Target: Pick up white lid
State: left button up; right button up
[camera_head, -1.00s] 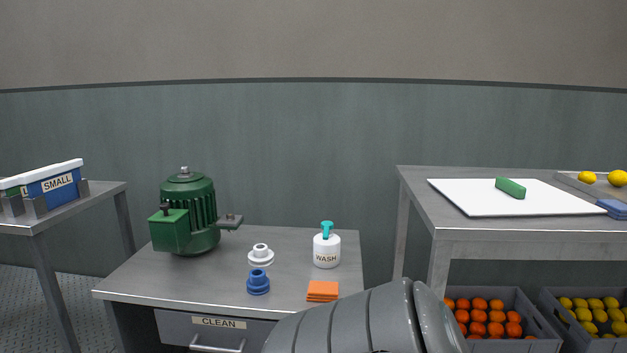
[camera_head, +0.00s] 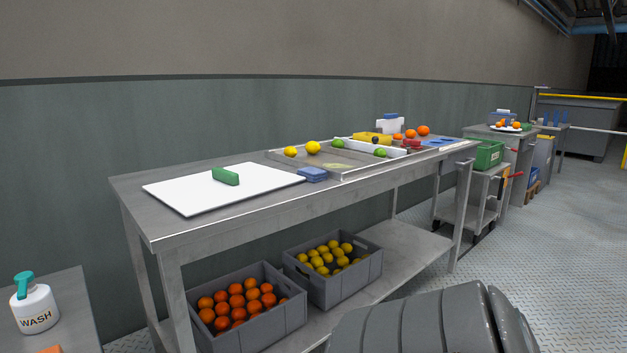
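I cannot make out a white lid for certain in the head view. A small white object with a blue top (camera_head: 390,125) stands far back on the long steel table; I cannot tell whether it includes a lid. Neither of my grippers is in view. Only a grey link of my own arm shows at the bottom right.
The long steel table (camera_head: 210,215) carries a white board (camera_head: 190,195), a green block (camera_head: 225,176), blue pads (camera_head: 313,174) and a fruit tray (camera_head: 350,173). Crates of oranges (camera_head: 300,318) and lemons (camera_head: 372,268) sit below. A soap bottle (camera_head: 35,308) stands at left. Open floor lies right.

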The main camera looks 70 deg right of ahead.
aim_at(194, 195)
jog(key=z, duration=1.85)
